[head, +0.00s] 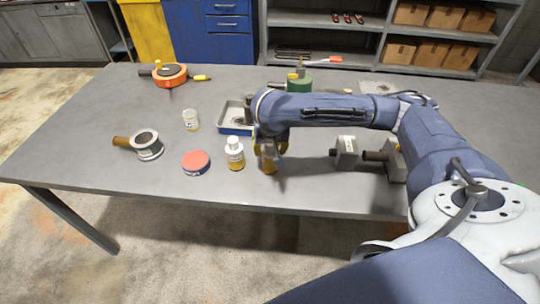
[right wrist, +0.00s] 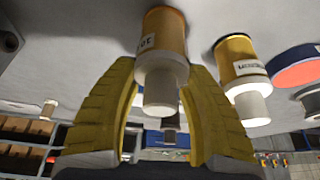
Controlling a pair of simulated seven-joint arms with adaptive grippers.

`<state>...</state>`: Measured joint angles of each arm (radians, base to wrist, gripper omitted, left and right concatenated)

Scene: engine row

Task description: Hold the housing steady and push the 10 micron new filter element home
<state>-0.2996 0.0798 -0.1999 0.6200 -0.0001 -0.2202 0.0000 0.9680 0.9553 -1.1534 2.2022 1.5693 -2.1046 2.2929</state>
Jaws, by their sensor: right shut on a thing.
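An amber filter element (head: 269,165) with a white end stands on the table under my right gripper (head: 270,148). In the right wrist view this element (right wrist: 165,32) shows part of a label, seemingly reading 10, and sits between the yellow fingers of the right gripper (right wrist: 161,75), which is shut on it. A second amber element with a white top (head: 235,154) stands just left of it; it also shows in the right wrist view (right wrist: 236,60). A grey block (head: 347,148) and a grey block with a brown cylinder (head: 395,160) lie to the right; I cannot tell which is the housing. My left gripper is out of view.
A red-topped round tin (head: 196,161), a small labelled jar (head: 191,120) and a metal ring with a brown handle (head: 147,143) are left of the elements. A blue-edged tray (head: 228,127) lies behind. The table's left part (head: 80,150) is clear.

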